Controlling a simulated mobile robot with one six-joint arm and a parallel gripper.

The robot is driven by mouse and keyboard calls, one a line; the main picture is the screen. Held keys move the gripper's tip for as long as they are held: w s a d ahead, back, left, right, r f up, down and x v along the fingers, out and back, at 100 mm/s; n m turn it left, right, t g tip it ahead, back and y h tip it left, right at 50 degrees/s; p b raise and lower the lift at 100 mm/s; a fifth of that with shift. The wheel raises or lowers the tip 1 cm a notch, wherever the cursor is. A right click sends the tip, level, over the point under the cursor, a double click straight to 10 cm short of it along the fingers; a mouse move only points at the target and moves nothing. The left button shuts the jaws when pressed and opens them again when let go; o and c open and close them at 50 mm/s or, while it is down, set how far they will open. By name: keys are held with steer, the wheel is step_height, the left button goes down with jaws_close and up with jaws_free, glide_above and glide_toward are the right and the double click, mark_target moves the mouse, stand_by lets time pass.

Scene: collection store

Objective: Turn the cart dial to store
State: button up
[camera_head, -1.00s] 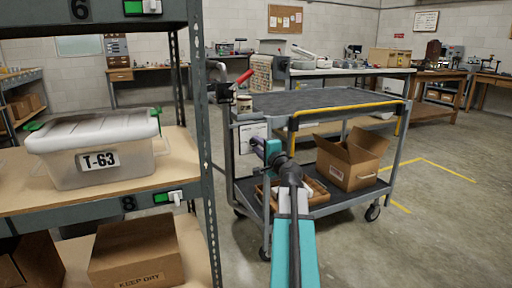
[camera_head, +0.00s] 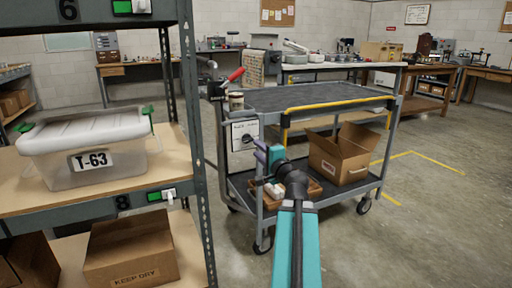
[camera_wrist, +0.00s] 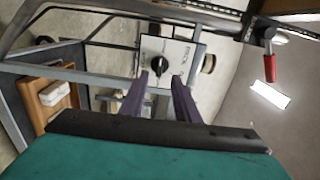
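The cart dial is a black knob (camera_wrist: 159,67) on a white panel (camera_wrist: 178,52) in the wrist view. In the head view the white dial panel (camera_head: 245,135) is fixed to the near left end of the grey cart (camera_head: 262,207). My gripper (camera_head: 265,152) is in front of the panel in the head view. In the wrist view its two purple fingers (camera_wrist: 160,82) are apart, with nothing between them. The knob lies beyond the fingertips, a little left of the gap's middle. The panel's lettering is too small to read.
A red-handled lever (camera_head: 235,75) stands at the cart's near left corner, above the panel. An open cardboard box (camera_head: 340,160) sits on the lower shelf. A shelf rack with a T-63 bin (camera_head: 88,150) stands at the left. Floor at the right is clear.

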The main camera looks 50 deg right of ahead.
steer(key=shift+s+a+f+b, duration=0.15)
steer(key=shift+s+b, duration=0.25)
steer(key=shift+b, duration=0.55)
steer(key=b+v, duration=0.1)
steer(key=b, duration=0.3)
steer(key=shift+s+a+b, duration=0.1)
steer(key=shift+s+b, duration=0.15)
steer(key=shift+b, duration=0.1)
steer(key=shift+s+a+b, duration=0.15)
steer(key=shift+s+b, duration=0.2)
steer(key=shift+b, duration=0.5)
steer(key=shift+b+v, duration=1.35)
steer(key=shift+b, duration=0.65)
